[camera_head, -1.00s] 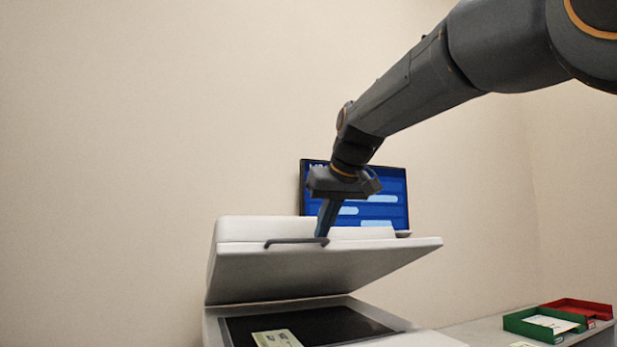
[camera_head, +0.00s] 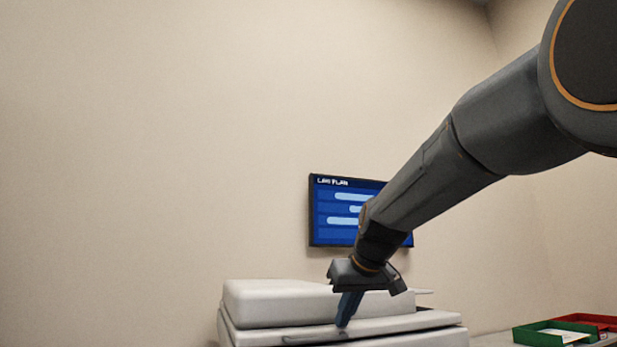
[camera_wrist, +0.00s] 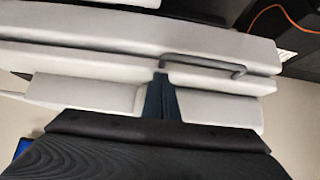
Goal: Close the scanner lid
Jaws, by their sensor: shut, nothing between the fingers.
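The white scanner lid (camera_head: 270,305) is down, nearly level over the scanner body (camera_head: 425,339), and hides the glass. I cannot tell whether a thin gap remains under its front edge. The lid's dark handle (camera_head: 312,337) lies along the front edge; it also shows in the wrist view (camera_wrist: 203,66).
A wall screen (camera_head: 333,212) hangs behind the scanner, partly covered by my arm. A green tray (camera_head: 535,335) with paper and a red tray (camera_head: 598,321) stand at the lower right. The wall area left of the scanner is clear.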

